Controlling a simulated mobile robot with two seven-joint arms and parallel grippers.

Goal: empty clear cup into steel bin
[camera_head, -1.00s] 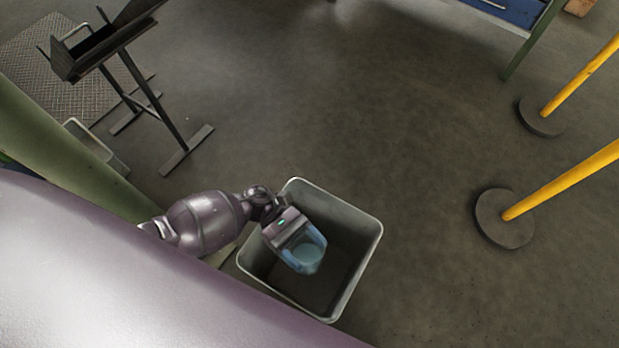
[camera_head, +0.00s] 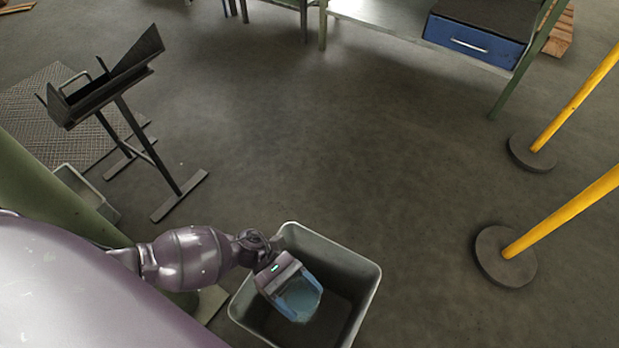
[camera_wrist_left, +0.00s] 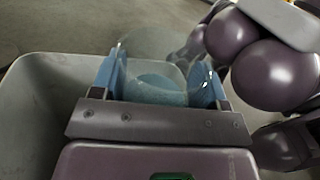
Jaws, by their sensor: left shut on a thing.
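The steel bin (camera_head: 362,270) is a grey, square, open-topped bin standing on the floor at the bottom of the head view. It also shows in the left wrist view (camera_wrist_left: 40,100). My left gripper (camera_head: 298,300) is over the bin's opening, with blue fingers. It is shut on the clear cup (camera_wrist_left: 150,45), which is see-through and hard to make out; bluish material shows between the fingers in the left wrist view (camera_wrist_left: 158,90). I cannot tell whether that material is inside the cup. The bin's inside looks dark, and its floor is partly hidden by the gripper. My right gripper is not in view.
Two yellow posts on round dark bases (camera_head: 505,257) stand at the right. A dark metal stand (camera_head: 150,140) is at the left, near a green beam (camera_head: 45,190). A bench with a blue drawer (camera_head: 474,40) is at the back. The middle floor is clear.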

